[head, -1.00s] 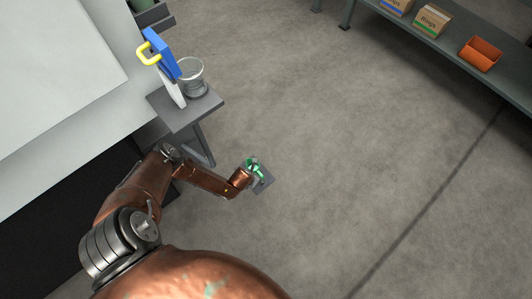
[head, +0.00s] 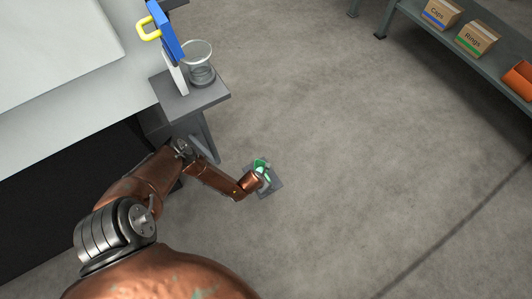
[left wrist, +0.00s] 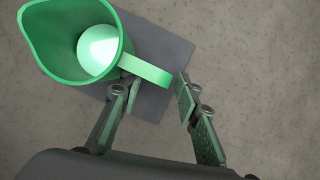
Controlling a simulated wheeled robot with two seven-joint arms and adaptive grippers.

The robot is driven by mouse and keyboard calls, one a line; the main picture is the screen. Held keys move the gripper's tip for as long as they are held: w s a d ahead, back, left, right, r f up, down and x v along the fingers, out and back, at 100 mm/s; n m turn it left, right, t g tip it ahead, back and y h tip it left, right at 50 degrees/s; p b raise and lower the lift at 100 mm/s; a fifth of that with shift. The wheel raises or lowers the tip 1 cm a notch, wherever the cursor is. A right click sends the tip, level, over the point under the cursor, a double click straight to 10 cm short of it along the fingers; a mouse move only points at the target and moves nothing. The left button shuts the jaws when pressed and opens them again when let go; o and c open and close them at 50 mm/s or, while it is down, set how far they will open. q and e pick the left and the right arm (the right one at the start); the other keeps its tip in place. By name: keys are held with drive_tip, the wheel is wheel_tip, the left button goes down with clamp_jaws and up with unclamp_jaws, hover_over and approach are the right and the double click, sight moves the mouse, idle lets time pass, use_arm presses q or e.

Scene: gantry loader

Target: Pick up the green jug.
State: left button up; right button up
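The green jug (left wrist: 72,60) stands on a small grey plate or stand (left wrist: 165,55) in the left wrist view, with a pale round shape inside it. Its handle (left wrist: 146,70) points toward my left gripper (left wrist: 157,82). The gripper is open, with its fingertips apart on either side of the handle's outer end; I cannot tell whether they touch it. In the head view the jug (head: 261,165) is small and partly hidden by my left wrist, above the grey stand (head: 274,187). My right gripper is not in view.
A grey side stand (head: 190,103) holds a clear glass beaker (head: 200,66) and a blue and white object with a yellow handle (head: 166,34). A shelf (head: 455,52) at upper right bears labelled boxes (head: 476,38) and an orange bin (head: 519,78). The floor between is open.

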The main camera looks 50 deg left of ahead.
use_arm(q)
clamp_jaws()
idle(0.4)
idle(0.4)
